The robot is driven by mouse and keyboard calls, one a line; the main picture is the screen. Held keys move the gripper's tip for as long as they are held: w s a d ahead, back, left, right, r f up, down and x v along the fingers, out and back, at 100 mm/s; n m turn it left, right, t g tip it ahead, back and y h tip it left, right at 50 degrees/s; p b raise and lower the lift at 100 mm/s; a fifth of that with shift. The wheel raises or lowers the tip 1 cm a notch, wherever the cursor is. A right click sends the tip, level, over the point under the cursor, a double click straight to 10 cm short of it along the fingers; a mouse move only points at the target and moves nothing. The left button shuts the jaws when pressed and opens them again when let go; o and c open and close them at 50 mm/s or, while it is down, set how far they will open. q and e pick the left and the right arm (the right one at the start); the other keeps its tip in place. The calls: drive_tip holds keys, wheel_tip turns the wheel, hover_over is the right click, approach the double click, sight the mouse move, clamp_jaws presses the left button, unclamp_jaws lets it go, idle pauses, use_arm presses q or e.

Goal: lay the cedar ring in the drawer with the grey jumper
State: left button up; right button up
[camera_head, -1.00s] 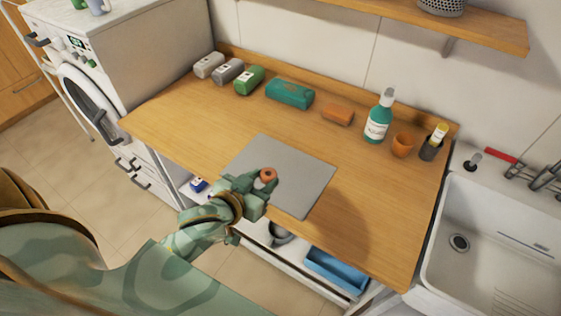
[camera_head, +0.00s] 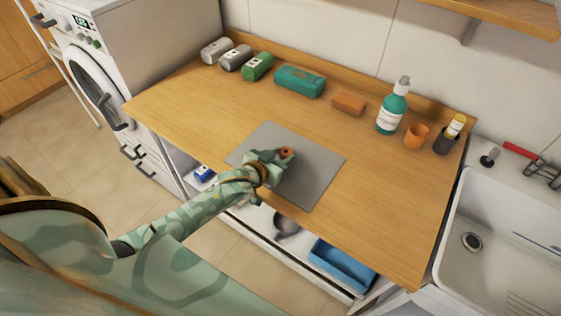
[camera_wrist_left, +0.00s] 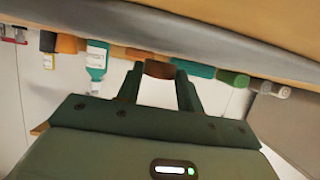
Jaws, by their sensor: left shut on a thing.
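My left gripper (camera_head: 274,157) is shut on the cedar ring (camera_head: 287,153), a small brown-orange ring, and holds it above the grey mat on the table. In the left wrist view the ring (camera_wrist_left: 160,69) sits between the two fingertips (camera_wrist_left: 160,74). An open white drawer (camera_head: 300,266) shows below the table's front edge. A dark grey item (camera_head: 286,222), probably the grey jumper, lies in it, partly hidden by the tabletop. My right gripper is not in view.
The grey mat (camera_head: 315,165) lies on the wooden table (camera_head: 375,205). A blue tray (camera_head: 342,264) is at the drawer's right, a blue-and-white box (camera_head: 204,173) further left. A green bottle (camera_head: 392,108), an orange cup (camera_head: 416,137) and several blocks line the back. The sink (camera_head: 490,230) is right.

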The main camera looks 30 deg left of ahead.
use_arm(q)
drive_tip(key=shift+f, duration=0.65)
drive_tip(key=shift+f, duration=0.15)
drive_tip(key=o, duration=0.9)
drive_tip(key=shift+o, duration=0.2)
